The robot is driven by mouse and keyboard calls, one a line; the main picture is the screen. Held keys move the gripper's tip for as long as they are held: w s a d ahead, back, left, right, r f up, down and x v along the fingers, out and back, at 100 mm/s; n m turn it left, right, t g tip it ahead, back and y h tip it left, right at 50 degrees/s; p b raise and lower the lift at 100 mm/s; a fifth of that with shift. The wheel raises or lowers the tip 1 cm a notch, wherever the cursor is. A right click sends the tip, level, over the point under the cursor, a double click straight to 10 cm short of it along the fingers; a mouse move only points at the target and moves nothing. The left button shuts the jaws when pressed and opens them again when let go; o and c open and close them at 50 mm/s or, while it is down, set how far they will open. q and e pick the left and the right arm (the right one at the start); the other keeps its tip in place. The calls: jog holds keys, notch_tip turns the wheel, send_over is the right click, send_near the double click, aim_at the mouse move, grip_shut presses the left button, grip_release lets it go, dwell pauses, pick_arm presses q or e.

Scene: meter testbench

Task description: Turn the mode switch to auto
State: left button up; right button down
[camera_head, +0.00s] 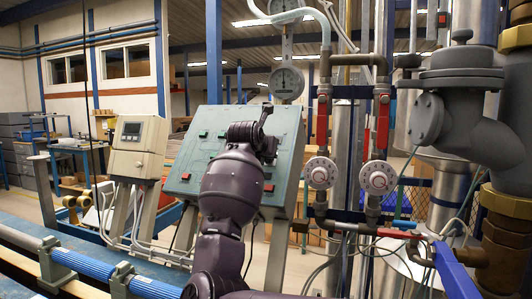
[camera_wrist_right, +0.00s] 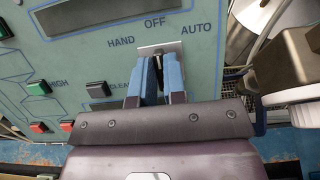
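The mode switch (camera_wrist_right: 159,63) is a dark handle on a small pale metal plate, below the labels HAND, OFF and AUTO on the green panel (camera_wrist_right: 84,71). In the right wrist view my right gripper (camera_wrist_right: 161,68) has its two blue fingers close together on either side of the handle. The fingers hide most of the handle, so its exact pointing direction is unclear. In the head view my right arm covers part of the sloped panel (camera_head: 203,148), and the gripper (camera_head: 255,128) is at its upper right part. My left gripper is not in view.
Green, red and black buttons sit left of the switch on the panel. A meter box (camera_head: 138,147) stands left of the panel. Pipes with red-handled valves and two white dials (camera_head: 320,172) stand close on the right. A blue rail (camera_head: 95,268) runs at lower left.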

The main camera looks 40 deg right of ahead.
jog(key=shift+m, duration=0.3)
jog(key=m+g+b, duration=0.1)
jog(key=m, duration=0.3)
jog(key=shift+f, duration=0.15)
jog(key=m+g+b, duration=0.1)
jog(key=m, duration=0.2)
jog(key=shift+m+g+h, duration=0.3)
jog(key=shift+m+g+b, duration=0.4)
jog(key=shift+m+b, duration=0.25)
jog(key=shift+m, duration=0.35)
jog(key=c, duration=1.2)
grip_release()
jog(key=shift+s+a+r, duration=0.1)
jog(key=shift+r, duration=0.1)
